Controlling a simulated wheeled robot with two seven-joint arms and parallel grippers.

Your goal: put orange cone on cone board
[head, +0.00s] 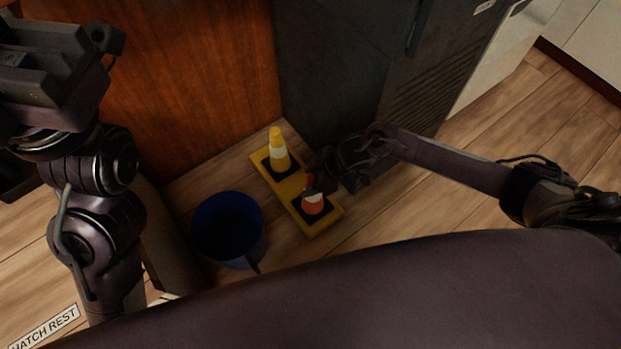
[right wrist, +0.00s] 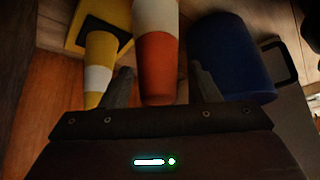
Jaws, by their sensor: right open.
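The cone board (head: 289,184) is a long yellow board on the wood floor. A yellow cone with a white band (head: 278,150) stands on its far end. The orange cone with a white band (head: 314,208) is upright on a black square at the near end. My right gripper (head: 314,184) is at the orange cone's upper part, hiding some of it. In the right wrist view the orange cone (right wrist: 156,60) lies between the two open fingers (right wrist: 162,78). My left arm rises at the left of the head view; its fingers cannot be made out.
A dark blue bin (head: 228,230) stands left of the board. A wooden panel (head: 185,80) and a dark cabinet (head: 335,70) stand behind it. Open wood floor (head: 440,220) lies to the right.

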